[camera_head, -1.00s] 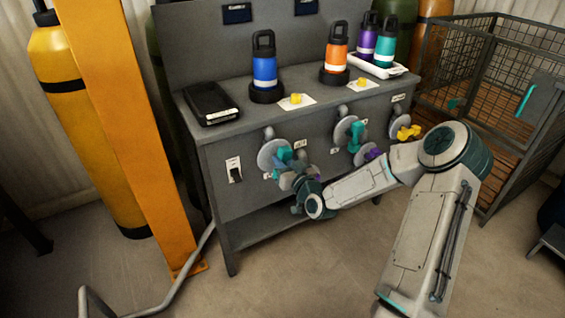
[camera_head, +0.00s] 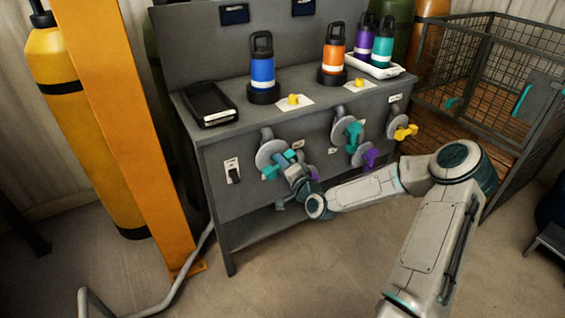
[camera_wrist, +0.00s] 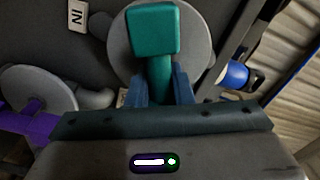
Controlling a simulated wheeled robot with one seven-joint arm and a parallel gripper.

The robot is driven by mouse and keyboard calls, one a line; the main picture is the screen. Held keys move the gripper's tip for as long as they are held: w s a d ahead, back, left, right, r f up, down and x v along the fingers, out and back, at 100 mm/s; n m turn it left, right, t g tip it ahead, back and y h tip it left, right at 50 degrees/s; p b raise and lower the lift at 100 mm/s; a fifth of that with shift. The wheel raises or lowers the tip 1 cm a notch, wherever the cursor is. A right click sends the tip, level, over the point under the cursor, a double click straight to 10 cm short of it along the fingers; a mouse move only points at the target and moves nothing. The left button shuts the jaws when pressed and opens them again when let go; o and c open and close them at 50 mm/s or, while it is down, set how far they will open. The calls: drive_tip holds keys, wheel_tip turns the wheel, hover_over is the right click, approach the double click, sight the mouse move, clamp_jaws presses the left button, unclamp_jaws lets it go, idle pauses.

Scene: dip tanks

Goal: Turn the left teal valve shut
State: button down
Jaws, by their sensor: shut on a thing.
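The left teal valve (camera_head: 290,156) has a teal handle in front of a round grey disc on the front of the grey bench, below the blue bottle. My gripper (camera_head: 292,168) is at this valve and partly hides it in the head view. In the wrist view, the teal handle (camera_wrist: 153,30) has a blocky end over the grey disc. The blue fingers of my gripper (camera_wrist: 160,85) are shut on the handle's narrower teal bar from both sides. The handle's exact angle is hard to tell.
A second teal valve (camera_head: 353,133), a purple valve (camera_head: 370,157) and a yellow valve (camera_head: 405,132) sit to the right on the grey bench (camera_head: 222,150). A black switch (camera_head: 234,172) is at left. An orange post (camera_head: 130,130) stands left of the bench.

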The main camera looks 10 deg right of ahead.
drive_tip(key=shift+f+m, duration=0.15)
drive_tip(key=shift+m, duration=1)
drive_tip(key=shift+f+m, duration=0.1)
drive_tip(key=shift+m, duration=1.05)
drive_tip(key=c, duration=1.3)
unclamp_jaws()
drive_tip(key=shift+d, duration=0.1)
drive_tip(key=p+v, duration=0.1)
drive_tip(key=v, duration=1.3)
drive_tip(key=shift+p, duration=0.3)
